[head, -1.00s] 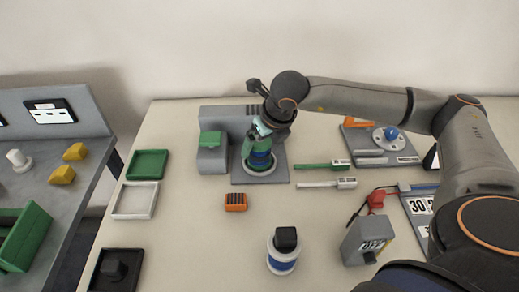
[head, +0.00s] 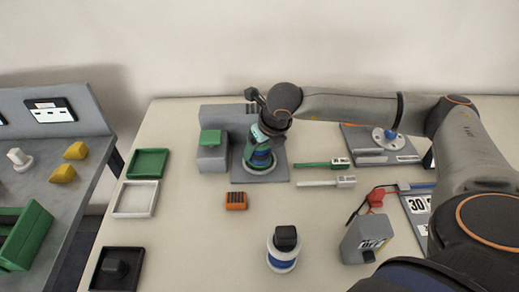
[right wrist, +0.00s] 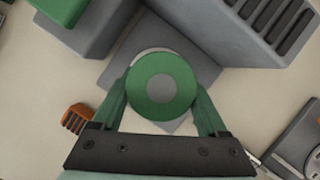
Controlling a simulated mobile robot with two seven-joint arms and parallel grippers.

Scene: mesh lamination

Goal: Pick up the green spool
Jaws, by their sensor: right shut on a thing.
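The green spool (right wrist: 165,84) shows from above in the right wrist view as a round green flange with a grey centre. In the head view the right gripper (head: 262,145) is at the spool's upper part. I cannot tell whether the spool is clear of the plate. My left gripper is not in view.
The grey machine (head: 222,120) with a green block stands behind and left. An orange block (head: 236,201) lies in front, and a blue-banded white spool (head: 283,262) stands nearer. Green (head: 311,166) and white bars lie to the right. Trays (head: 147,163) are at the left.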

